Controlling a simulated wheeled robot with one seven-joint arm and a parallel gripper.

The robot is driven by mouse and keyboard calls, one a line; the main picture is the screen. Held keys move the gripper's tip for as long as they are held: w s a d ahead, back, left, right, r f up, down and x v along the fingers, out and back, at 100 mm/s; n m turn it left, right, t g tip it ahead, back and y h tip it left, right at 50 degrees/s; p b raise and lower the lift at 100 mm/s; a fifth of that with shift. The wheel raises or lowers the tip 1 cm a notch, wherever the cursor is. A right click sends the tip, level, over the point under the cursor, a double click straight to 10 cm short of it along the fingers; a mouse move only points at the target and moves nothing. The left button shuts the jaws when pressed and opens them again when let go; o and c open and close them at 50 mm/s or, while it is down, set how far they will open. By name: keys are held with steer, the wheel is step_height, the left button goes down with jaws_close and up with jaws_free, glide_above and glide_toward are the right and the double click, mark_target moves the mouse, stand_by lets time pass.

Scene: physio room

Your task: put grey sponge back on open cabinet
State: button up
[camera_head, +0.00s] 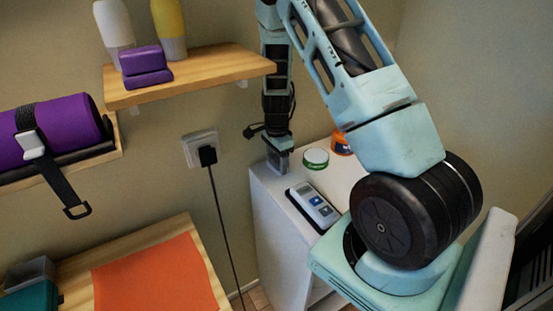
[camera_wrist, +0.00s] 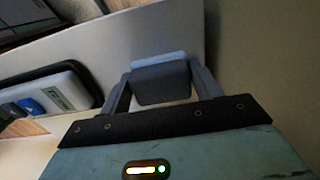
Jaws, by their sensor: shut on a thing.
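The grey sponge (camera_wrist: 163,86) is between the two fingers of my gripper (camera_wrist: 160,76) in the wrist view, with a paler layer along its far edge. In the head view my gripper (camera_head: 279,146) points down at the back left corner of the white cabinet (camera_head: 277,217). The sponge shows there as a small grey block (camera_head: 283,162) under the fingers, close to the cabinet top. I cannot tell whether it touches the top. My arm covers the cabinet's right part, and I cannot see its inside.
A device with blue buttons (camera_head: 314,205), a green-and-white tin (camera_head: 315,158) and an orange tub (camera_head: 341,144) stand on the cabinet. A wooden shelf (camera_head: 210,74) with bottles and purple blocks is up left. A cable hangs from the wall socket (camera_head: 200,148).

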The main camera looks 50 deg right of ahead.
mark_target(277, 159)
steer(key=o, duration=0.9)
steer(key=shift+f, duration=0.1)
step_height(277, 159, up, 12)
steer(key=shift+r+b, duration=0.2)
steer(key=shift+b, duration=0.5)
steer(key=shift+s+f, duration=0.1)
